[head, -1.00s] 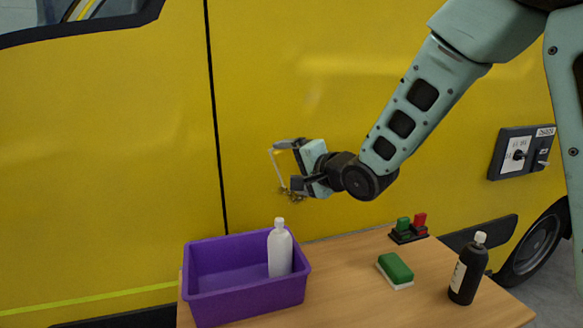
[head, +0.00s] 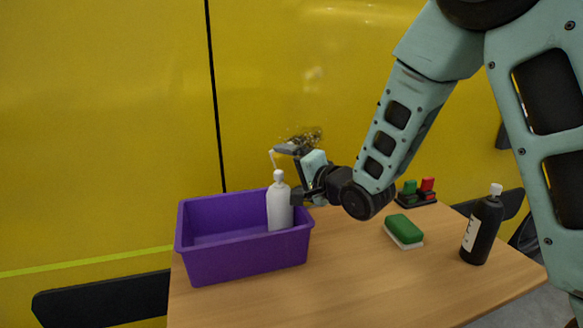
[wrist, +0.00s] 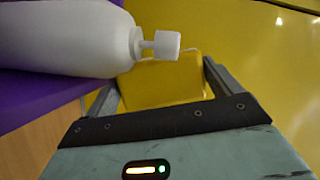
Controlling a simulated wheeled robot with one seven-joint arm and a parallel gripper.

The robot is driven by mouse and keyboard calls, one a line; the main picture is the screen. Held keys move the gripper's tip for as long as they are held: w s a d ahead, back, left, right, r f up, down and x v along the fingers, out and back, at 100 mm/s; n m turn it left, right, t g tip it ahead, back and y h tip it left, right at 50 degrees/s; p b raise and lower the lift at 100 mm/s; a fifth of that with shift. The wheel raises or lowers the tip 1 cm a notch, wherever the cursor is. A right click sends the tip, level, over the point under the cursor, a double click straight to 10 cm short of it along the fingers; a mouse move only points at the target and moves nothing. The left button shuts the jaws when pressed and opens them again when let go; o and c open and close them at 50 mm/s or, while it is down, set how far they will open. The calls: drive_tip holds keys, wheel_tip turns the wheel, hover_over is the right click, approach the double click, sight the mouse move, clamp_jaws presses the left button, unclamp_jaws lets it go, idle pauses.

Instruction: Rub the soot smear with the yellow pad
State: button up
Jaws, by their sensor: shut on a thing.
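My gripper (head: 286,172) is shut on the yellow pad, seen in the wrist view (wrist: 165,84) between the two fingers. In the head view only a thin pale edge of the pad (head: 272,158) shows. The soot smear (head: 302,136) is a dark, speckled patch on the yellow van panel, just above my gripper in the head picture. My upper finger overlaps its lower edge in that view. I cannot tell whether the pad touches the panel. In the wrist view the white bottle's cap overlaps the pad's upper edge.
The white bottle (head: 279,208) stands in the purple bin (head: 245,258), close to my gripper. A green-and-white sponge (head: 404,230), a black bottle (head: 482,228) and a small holder with green and red blocks (head: 416,192) stand on the wooden table (head: 340,285). The table's front middle is clear.

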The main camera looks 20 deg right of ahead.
drive_tip(key=shift+w+p, duration=0.6)
drive_tip(key=shift+w, duration=2.3)
drive_tip(key=shift+w, duration=1.2)
